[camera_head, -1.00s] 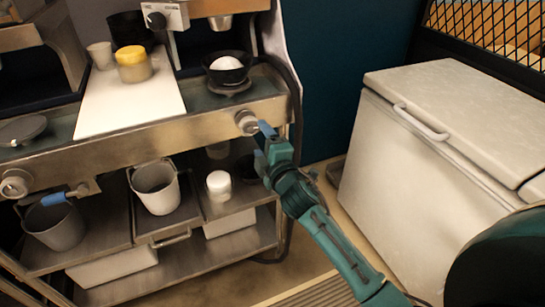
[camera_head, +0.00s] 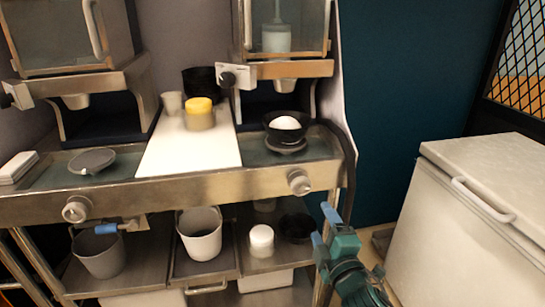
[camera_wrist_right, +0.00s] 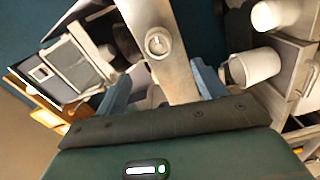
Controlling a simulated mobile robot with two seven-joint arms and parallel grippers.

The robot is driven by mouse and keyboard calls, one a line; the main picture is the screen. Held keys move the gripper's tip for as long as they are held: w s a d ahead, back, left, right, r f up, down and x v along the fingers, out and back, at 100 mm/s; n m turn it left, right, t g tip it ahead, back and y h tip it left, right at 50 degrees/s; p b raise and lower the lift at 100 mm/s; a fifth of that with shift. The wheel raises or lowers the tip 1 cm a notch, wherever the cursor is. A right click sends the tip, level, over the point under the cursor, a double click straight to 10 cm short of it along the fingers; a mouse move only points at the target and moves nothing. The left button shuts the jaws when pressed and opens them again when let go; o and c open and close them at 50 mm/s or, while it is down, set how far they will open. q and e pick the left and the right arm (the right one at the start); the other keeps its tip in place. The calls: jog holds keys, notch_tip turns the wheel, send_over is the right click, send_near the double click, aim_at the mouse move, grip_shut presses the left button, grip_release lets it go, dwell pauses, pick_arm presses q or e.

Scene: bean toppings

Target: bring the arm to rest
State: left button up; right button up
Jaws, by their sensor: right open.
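My right gripper (camera_head: 325,225) is at the lower right of the head view, its blue fingertips apart and nothing between them. It sits below and to the right of the metal knob (camera_head: 299,182) on the right end of the dispenser stand's front rail (camera_head: 200,189). In the right wrist view my right gripper (camera_wrist_right: 165,88) shows both blue fingers spread wide, with the rail and a round knob (camera_wrist_right: 158,43) beyond them. My left gripper is not in view.
A black bowl (camera_head: 273,132) with white content stands on the stand's right side. A yellow-topped jar (camera_head: 200,117) is on a white board (camera_head: 182,155). Buckets (camera_head: 201,243) are on the lower shelf. A white chest freezer (camera_head: 440,235) stands right; dark wall lies between.

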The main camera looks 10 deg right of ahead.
pick_arm(q)
jog(key=p, duration=0.2)
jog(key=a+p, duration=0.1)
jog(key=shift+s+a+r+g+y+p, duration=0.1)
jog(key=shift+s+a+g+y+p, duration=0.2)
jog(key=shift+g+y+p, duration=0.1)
pick_arm(e)
jog(key=s+a+f+m+g+y, duration=0.1)
jog(key=s+a+f+m+g, duration=0.1)
jog(key=s+f+m, duration=0.4)
jog(key=s+a+f+m+g+y, duration=0.1)
jog(key=s+a+f+m+g, duration=0.2)
jog(key=s, duration=1.2)
notch_tip(320, 180, down, 6)
jog(key=m+g, duration=0.2)
jog(key=m, duration=0.2)
jog(key=shift+a+f+y, duration=0.2)
jog(key=shift+f+y, duration=0.05)
jog(key=shift+y, duration=0.15)
jog(key=shift+c, duration=0.5)
